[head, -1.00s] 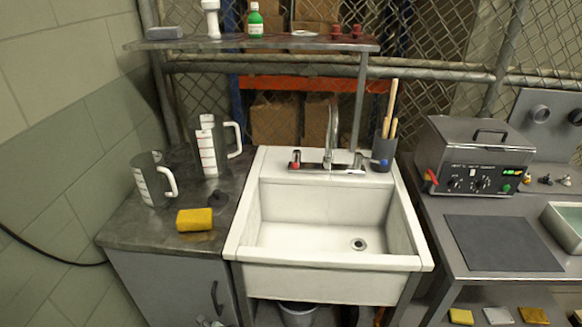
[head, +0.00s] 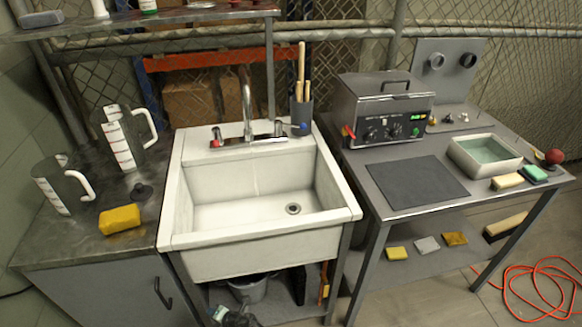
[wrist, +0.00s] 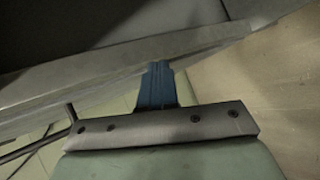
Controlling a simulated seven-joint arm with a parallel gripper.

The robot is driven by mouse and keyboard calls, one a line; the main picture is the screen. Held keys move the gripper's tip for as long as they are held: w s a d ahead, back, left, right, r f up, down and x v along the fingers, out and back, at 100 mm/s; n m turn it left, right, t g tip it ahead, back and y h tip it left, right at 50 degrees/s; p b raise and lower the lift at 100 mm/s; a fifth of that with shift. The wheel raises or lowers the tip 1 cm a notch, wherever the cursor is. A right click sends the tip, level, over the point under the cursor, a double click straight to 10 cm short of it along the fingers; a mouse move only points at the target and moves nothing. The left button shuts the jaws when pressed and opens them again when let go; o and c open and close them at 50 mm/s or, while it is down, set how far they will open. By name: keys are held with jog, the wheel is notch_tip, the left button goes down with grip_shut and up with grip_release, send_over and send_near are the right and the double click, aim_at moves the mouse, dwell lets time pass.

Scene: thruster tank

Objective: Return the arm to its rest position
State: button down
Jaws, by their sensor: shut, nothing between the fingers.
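My gripper (wrist: 157,72) shows in the wrist view as two blue fingers pressed together, with nothing between them, beyond a bolted metal plate. The fingers point toward the grey edge of a surface, with a pale floor at the right. I cannot tell the distance to that edge. In the head view a small dark shape shows at the bottom edge below the sink (head: 176,241); I cannot tell whether it is part of my arm.
Left counter: measuring jugs (head: 63,188), yellow sponge (head: 120,219). Right bench: heated bath unit (head: 383,108), dark mat (head: 415,182), tray of liquid (head: 450,152). Below the sink stands a bucket (head: 248,290). An orange cable (head: 540,280) lies on the floor at right.

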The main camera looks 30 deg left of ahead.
jog(key=w+d+f+m+t+h, duration=0.25)
jog(key=w+d+m+t, duration=0.35)
jog(key=w+d+m, duration=0.85)
jog(key=w+d+f+m+h, duration=0.1)
jog(key=w+d+m+h, duration=0.4)
jog(key=d, duration=0.8)
jog(key=w+d+f+m+h, duration=0.25)
jog(key=w+d, duration=0.45)
jog(key=d, duration=0.6)
jog(key=s+d+m+g+h, duration=0.2)
jog(key=s+d+m, duration=0.2)
jog(key=d, duration=0.6)
jog(key=s+d+m+g+h, duration=0.2)
jog(key=s+d+m, duration=0.2)
jog(key=d, duration=0.6)
jog(key=s+d+r+m+g+y, duration=0.1)
jog(key=s+d+m+g, duration=0.3)
jog(key=s, duration=0.4)
jog(key=s+d+r+m+g+y, duration=0.1)
jog(key=s+d+m+g, duration=0.3)
jog(key=s, duration=0.5)
jog(key=shift+s+r+y, duration=0.15)
jog(key=shift+r+y, duration=0.25)
jog(key=shift+r, duration=0.45)
